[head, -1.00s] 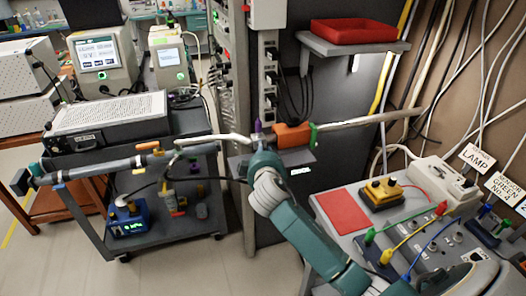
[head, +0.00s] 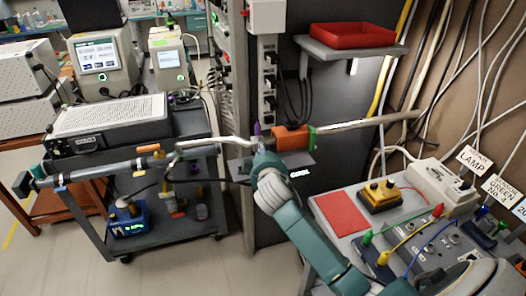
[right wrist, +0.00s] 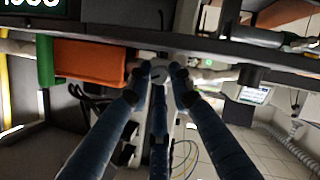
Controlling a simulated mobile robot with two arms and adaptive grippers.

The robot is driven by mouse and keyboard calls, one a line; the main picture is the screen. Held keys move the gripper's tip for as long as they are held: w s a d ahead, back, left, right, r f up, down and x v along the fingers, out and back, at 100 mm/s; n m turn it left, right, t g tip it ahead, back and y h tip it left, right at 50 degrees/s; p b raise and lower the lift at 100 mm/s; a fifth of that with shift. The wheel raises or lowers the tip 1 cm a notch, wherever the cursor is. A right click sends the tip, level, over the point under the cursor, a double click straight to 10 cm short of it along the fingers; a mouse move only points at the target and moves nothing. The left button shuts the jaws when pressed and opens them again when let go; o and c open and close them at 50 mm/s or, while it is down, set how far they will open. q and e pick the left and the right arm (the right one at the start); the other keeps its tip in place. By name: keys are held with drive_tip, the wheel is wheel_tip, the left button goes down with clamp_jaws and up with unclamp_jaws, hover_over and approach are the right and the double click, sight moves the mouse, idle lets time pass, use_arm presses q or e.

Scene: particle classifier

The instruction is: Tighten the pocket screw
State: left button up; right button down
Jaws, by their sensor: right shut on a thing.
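A long horizontal beam pipe (head: 110,168) crosses the head view, with a pale section leading to an orange block (head: 291,138) and a green collar. A small purple piece (head: 257,129) stands on top of the pipe left of the block. My right gripper (head: 259,147) is at the pipe's underside there. In the right wrist view, the fingers of my right gripper (right wrist: 161,76) are shut around a small round grey screw head (right wrist: 158,72) next to the orange block (right wrist: 90,62). The fingers hide most of the screw. My left gripper is not in view.
A dark cart (head: 160,232) with instruments stands under the pipe at left. A bench at lower right holds a red mat (head: 342,212), a yellow box (head: 381,195) and coloured plugs. A red tray (head: 352,35) sits on a shelf. Cables hang at right.

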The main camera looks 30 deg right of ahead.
drive_tip(key=m+y+p, duration=0.2)
drive_tip(key=p, duration=0.1)
drive_tip(key=shift+s+m, duration=0.1)
drive_tip(key=shift+m, duration=0.2)
drive_tip(key=shift+m+y+p, duration=0.3)
drive_tip(key=shift+m+p, duration=0.2)
drive_tip(key=shift+p, duration=0.25)
drive_tip(key=c, duration=1.9)
unclamp_jaws()
drive_tip(key=shift+o, duration=0.2)
drive_tip(key=shift+s, duration=0.1)
drive_tip(key=v, duration=1.1)
drive_tip(key=shift+s, duration=0.3)
